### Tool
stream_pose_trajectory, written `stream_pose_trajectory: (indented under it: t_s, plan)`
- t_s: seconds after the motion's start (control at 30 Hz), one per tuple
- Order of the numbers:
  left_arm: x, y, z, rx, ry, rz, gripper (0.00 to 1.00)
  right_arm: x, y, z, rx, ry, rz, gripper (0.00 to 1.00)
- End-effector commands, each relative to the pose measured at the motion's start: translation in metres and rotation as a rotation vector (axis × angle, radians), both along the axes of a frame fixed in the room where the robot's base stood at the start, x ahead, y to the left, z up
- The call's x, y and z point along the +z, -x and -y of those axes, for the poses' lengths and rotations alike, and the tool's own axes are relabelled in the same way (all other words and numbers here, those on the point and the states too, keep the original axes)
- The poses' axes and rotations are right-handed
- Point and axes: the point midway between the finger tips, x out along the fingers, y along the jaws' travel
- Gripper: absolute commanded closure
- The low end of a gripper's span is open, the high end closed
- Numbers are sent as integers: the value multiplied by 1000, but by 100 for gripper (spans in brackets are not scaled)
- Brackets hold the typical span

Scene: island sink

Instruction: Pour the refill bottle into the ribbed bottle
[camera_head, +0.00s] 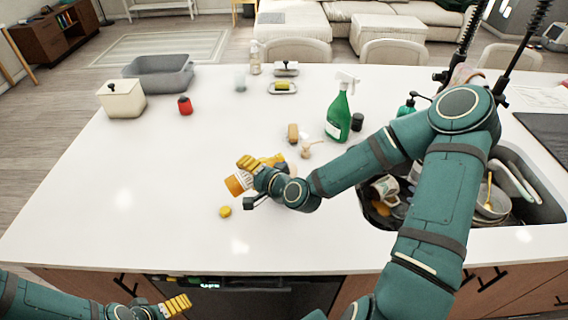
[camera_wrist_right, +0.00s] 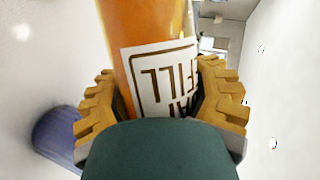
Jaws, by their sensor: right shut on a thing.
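My right gripper (camera_head: 258,170) is shut on the orange refill bottle (camera_head: 236,185), held tilted at the middle of the counter. In the right wrist view the refill bottle (camera_wrist_right: 138,30) stands between the yellow finger pads of my right gripper (camera_wrist_right: 160,105), its white label with dark print facing the camera. A small yellow cap (camera_head: 225,211) lies on the counter just below it. I cannot pick out the ribbed bottle for certain. A blurred blue cylinder (camera_wrist_right: 58,138) shows at lower left in the right wrist view. My left gripper (camera_head: 176,305) is low at the counter's front; its opening is unclear.
A sink with dishes (camera_head: 490,203) is at right. The left counter is clear.

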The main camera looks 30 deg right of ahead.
Motion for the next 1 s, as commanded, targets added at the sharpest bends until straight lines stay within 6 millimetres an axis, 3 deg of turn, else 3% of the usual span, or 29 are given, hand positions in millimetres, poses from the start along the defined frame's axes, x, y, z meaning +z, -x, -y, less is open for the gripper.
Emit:
stream_pose_trajectory:
  t_s: [1.0]
  plan:
    - [3, 0, 0, 0, 0, 0, 9, 3, 0, 0, -1, -30, 1, 87]
